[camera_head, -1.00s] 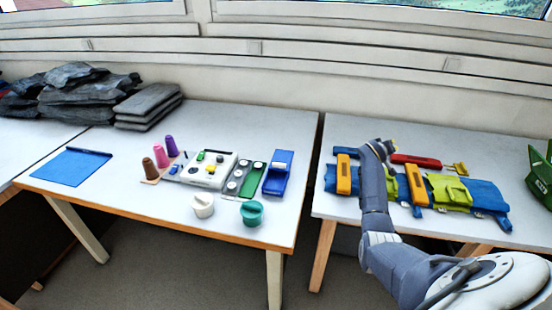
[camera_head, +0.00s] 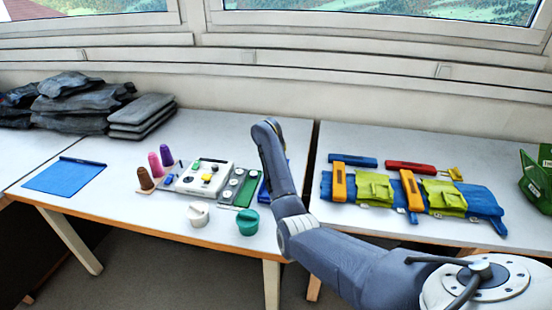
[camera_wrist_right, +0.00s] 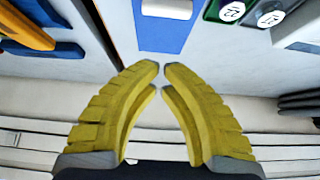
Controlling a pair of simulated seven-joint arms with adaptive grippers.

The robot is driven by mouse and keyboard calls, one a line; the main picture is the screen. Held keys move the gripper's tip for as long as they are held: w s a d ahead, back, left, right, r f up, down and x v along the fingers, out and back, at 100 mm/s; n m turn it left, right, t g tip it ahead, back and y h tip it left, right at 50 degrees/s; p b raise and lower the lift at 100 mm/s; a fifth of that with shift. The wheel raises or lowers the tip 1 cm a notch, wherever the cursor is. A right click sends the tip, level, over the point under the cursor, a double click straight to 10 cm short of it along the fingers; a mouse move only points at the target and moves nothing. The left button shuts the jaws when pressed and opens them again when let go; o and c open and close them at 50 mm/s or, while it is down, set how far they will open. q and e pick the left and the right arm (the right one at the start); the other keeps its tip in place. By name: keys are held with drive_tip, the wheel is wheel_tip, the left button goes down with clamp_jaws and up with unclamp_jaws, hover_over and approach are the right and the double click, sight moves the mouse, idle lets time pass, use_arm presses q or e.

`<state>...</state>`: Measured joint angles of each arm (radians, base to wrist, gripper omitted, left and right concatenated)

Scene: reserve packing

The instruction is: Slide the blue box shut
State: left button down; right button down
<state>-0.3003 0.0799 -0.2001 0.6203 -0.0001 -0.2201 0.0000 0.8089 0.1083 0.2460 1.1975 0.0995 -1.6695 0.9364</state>
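The blue box (camera_head: 262,192) stands at the right end of the left table and is mostly hidden behind my right arm in the head view. In the right wrist view the blue box (camera_wrist_right: 163,38) shows at the top centre, with a white part (camera_wrist_right: 167,8) at the picture's top edge. My right gripper (camera_wrist_right: 161,66) has yellow fingers whose tips nearly meet, with nothing between them. Its tips appear just short of the box's near end in that view; contact cannot be told. In the head view the fingers are hidden behind the wrist. My left gripper is not in view.
Left of the box are a green panel (camera_head: 246,193), a white device (camera_head: 204,177), a white knob (camera_head: 199,214) and a teal knob (camera_head: 248,222). Several spools (camera_head: 154,164) stand further left. A gap separates the right table, which holds a blue tool roll (camera_head: 483,201).

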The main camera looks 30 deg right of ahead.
drive_tip(key=x, duration=0.8)
drive_tip(key=shift+d+f, duration=0.1)
drive_tip(key=shift+f, duration=0.3)
drive_tip(key=shift+s+a, duration=1.25)
drive_tip(key=shift+s, duration=0.05)
drive_tip(key=shift+a, duration=0.1)
